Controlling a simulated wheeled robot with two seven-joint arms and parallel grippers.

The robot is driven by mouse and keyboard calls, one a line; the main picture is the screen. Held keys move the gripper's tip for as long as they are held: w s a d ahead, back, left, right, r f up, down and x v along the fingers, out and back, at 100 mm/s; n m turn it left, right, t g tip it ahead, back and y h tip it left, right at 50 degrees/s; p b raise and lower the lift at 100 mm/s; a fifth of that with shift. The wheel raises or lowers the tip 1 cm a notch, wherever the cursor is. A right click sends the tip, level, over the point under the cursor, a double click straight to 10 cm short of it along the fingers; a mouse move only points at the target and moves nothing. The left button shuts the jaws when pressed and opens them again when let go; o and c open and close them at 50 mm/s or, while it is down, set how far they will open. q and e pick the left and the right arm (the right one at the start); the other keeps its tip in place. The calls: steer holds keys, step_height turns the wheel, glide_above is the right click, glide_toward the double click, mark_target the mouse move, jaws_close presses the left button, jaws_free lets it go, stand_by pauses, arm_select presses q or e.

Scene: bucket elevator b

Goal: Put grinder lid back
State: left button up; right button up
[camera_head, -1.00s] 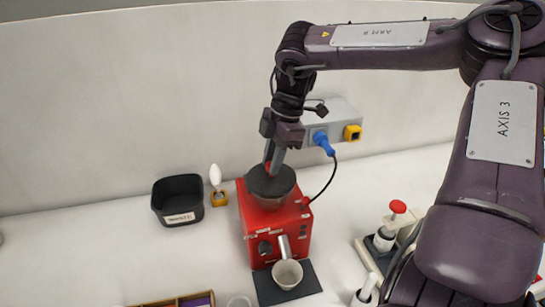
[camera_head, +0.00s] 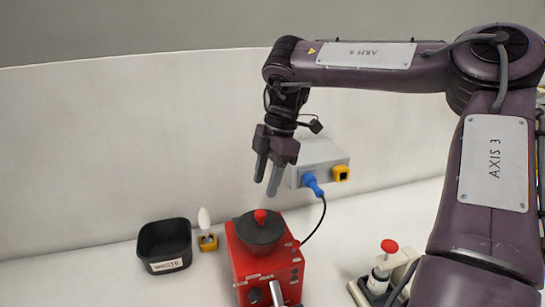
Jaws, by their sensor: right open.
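The red grinder (camera_head: 265,271) stands on the white counter, low in the middle of the head view. Its dark round lid (camera_head: 259,233) with a red knob (camera_head: 260,216) sits on top of the grinder. My right gripper (camera_head: 266,186) is above the lid, apart from it, with its two fingers pointing down, spread and empty. The lower front of the grinder is cut off by the picture's bottom edge. My left gripper is not in view.
A black bin labelled waste (camera_head: 165,246) and a white-handled brush (camera_head: 206,231) stand left of the grinder. A grey socket box (camera_head: 318,163) with a blue plug (camera_head: 312,184) is on the wall behind. A red-topped white device (camera_head: 383,271) stands at right.

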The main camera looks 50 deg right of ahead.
steer(key=v, duration=0.6)
steer(key=shift+r, duration=0.35)
